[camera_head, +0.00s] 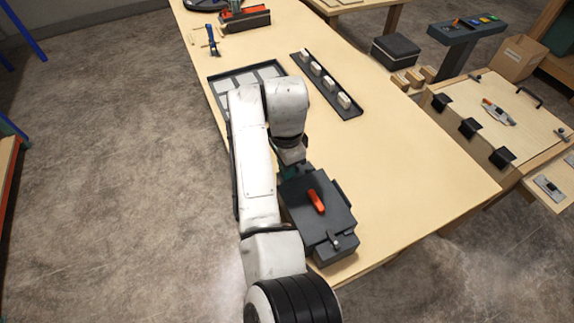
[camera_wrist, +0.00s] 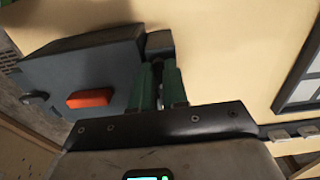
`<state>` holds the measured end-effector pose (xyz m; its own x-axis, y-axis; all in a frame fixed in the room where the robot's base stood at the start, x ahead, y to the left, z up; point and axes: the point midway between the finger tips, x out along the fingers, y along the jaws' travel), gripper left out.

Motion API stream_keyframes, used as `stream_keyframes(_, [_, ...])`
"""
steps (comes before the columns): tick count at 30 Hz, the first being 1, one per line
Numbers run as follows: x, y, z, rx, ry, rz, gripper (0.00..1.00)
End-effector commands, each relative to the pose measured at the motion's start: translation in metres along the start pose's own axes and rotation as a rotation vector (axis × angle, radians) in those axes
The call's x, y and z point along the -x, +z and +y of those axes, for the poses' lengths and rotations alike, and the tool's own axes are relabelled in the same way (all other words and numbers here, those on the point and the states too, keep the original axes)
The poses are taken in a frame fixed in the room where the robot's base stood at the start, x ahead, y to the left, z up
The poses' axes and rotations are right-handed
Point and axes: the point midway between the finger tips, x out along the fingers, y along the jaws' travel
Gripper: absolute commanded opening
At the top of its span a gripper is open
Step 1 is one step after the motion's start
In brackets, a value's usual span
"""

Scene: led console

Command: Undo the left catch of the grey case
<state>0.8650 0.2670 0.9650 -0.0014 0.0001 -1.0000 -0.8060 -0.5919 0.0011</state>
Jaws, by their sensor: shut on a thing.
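The grey case (camera_head: 333,220) stands on the table, its lid down, with an orange handle (camera_head: 315,200) on top. It also shows in the wrist view (camera_wrist: 95,65). A catch with a round knob (camera_head: 336,242) is at the case's near end; it shows at the left in the wrist view (camera_wrist: 35,97). My gripper (camera_wrist: 159,76), with green fingers, is at the case's other end, shut on the left catch, which is mostly hidden between the fingers. In the head view my wrist covers most of this end.
A dark tray with pale panels (camera_head: 216,88) and a long rack of white blocks (camera_head: 308,66) lie farther along the table. A red-topped tool (camera_head: 240,14) and a blue clamp (camera_head: 212,42) are at the far end. Bare tabletop lies right of the case.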

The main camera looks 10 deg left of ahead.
Motion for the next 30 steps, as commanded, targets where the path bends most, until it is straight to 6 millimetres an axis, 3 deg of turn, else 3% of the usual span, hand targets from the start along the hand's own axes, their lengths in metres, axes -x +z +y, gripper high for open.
stream_keyframes(20, [0.0023,-0.0006,-0.0026,-0.057,-0.006,0.003,0.0])
stream_keyframes(21, [0.0023,-0.0006,-0.0026,-0.056,-0.006,0.003,0.18])
stream_keyframes(23, [0.0021,-0.0006,-0.0024,-0.056,-0.005,0.002,0.23])
stream_keyframes(30, [0.0013,-0.0003,-0.0017,-0.055,-0.003,0.001,0.24])
